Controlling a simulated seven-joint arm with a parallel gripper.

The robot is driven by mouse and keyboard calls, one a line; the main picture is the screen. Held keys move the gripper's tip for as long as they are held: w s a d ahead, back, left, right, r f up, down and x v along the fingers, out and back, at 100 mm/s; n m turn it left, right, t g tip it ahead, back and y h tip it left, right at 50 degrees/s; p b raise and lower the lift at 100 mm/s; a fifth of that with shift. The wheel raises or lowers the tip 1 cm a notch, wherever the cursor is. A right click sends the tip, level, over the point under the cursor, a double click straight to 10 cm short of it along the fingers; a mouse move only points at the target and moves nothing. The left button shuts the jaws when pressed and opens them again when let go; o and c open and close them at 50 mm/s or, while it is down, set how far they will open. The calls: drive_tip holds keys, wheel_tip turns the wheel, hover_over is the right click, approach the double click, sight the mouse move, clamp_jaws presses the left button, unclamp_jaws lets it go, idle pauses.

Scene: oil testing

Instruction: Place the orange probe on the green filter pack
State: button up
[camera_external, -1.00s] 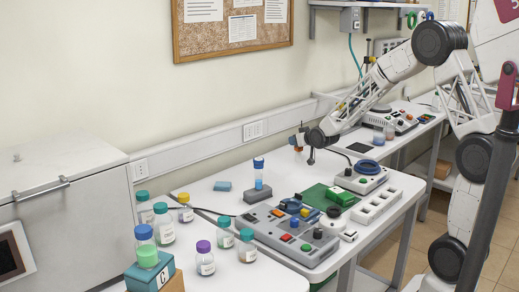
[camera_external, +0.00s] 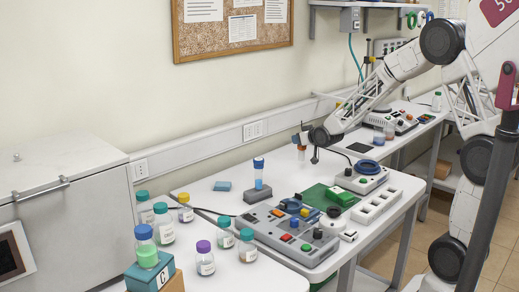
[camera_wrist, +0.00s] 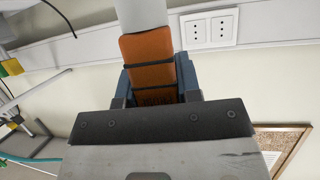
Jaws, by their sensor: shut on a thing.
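The orange probe (camera_wrist: 150,55) is between the two blue-grey fingers of my gripper (camera_wrist: 156,84) in the wrist view. It has dark bands and a white part at its far end. In the external view the probe (camera_external: 301,154) shows small, hanging below my gripper (camera_external: 302,138) in the air, above the far part of the bench. My gripper is shut on it. A bright green block, which looks like the green filter pack (camera_external: 341,197), lies on a green board to the right of and lower in the picture than my gripper. The probe is well apart from it.
The grey instrument panel (camera_external: 268,232) with knobs stands in front of the green board (camera_external: 314,196). A white socket strip (camera_external: 376,206) is to its right. A blue-capped vial (camera_external: 259,178) stands left. Several capped bottles (camera_external: 205,265) fill the near left.

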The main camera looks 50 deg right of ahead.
drive_tip(key=s+a+r+y, duration=0.1)
drive_tip(key=s+a+r, duration=0.2)
drive_tip(key=s, duration=0.7)
drive_tip(key=s+a+r, duration=0.3)
drive_tip(key=s+r, duration=0.1)
drive_tip(key=s, duration=0.6)
drive_tip(key=s+a+f, duration=0.2)
drive_tip(key=s, duration=0.9)
drive_tip(key=s+a+f+n, duration=0.1)
drive_tip(key=s+a+f, duration=0.1)
drive_tip(key=s, duration=0.9)
drive_tip(key=shift+a+n+y, duration=0.2)
drive_tip(key=shift+n+y, duration=0.1)
drive_tip(key=shift+y, duration=0.1)
drive_tip(key=shift+w, duration=0.1)
drive_tip(key=w+d+f, duration=0.1)
drive_tip(key=w, duration=1.4)
drive_tip(key=shift+w+d+f, duration=0.25)
drive_tip(key=shift+w+d, duration=0.05)
drive_tip(key=shift+w, duration=0.1)
drive_tip(key=shift+f, duration=0.15)
drive_tip(key=shift+f, duration=1.65)
